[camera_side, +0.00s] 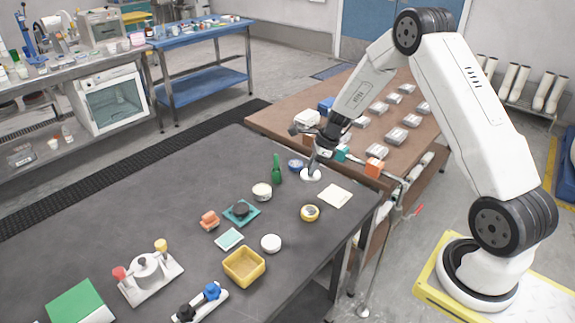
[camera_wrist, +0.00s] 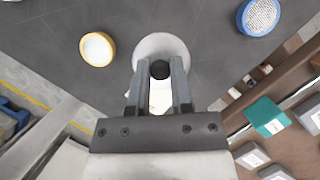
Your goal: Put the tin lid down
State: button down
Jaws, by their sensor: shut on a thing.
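The tin lid is a white disc (camera_side: 311,175) with a dark round knob (camera_wrist: 160,69). My gripper (camera_wrist: 160,72) is shut on the knob, with one finger on each side, and the disc (camera_wrist: 160,46) shows beyond the fingertips. In the side view my gripper (camera_side: 318,155) points down near the table's far right edge, with the lid below it. The lid looks level and at or just above the dark tabletop; I cannot tell whether it touches.
A blue-rimmed round container (camera_side: 295,165) with speckled contents (camera_wrist: 258,17) stands close to the lid. A green bottle (camera_side: 276,170), a yellow-rimmed round item (camera_side: 310,213) and a cream square (camera_side: 335,196) are also near. The dark table (camera_side: 175,190) is clear to the left.

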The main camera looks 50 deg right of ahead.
aim_at(300, 187)
jog(key=shift+w+d+f, duration=0.2)
jog(key=shift+w+f, duration=0.4)
jog(key=shift+f, duration=0.15)
jog(key=shift+w+d+f, duration=0.15)
jog(key=shift+w+f, duration=0.45)
jog(key=shift+f, duration=0.15)
jog(key=shift+w+f, duration=0.2)
jog(key=shift+f, duration=0.05)
jog(key=shift+d+f, duration=0.1)
jog(key=shift+f, duration=1.45)
jog(key=shift+f, duration=0.1)
jog(key=c, duration=0.5)
grip_release()
jog(key=shift+v, duration=6.05)
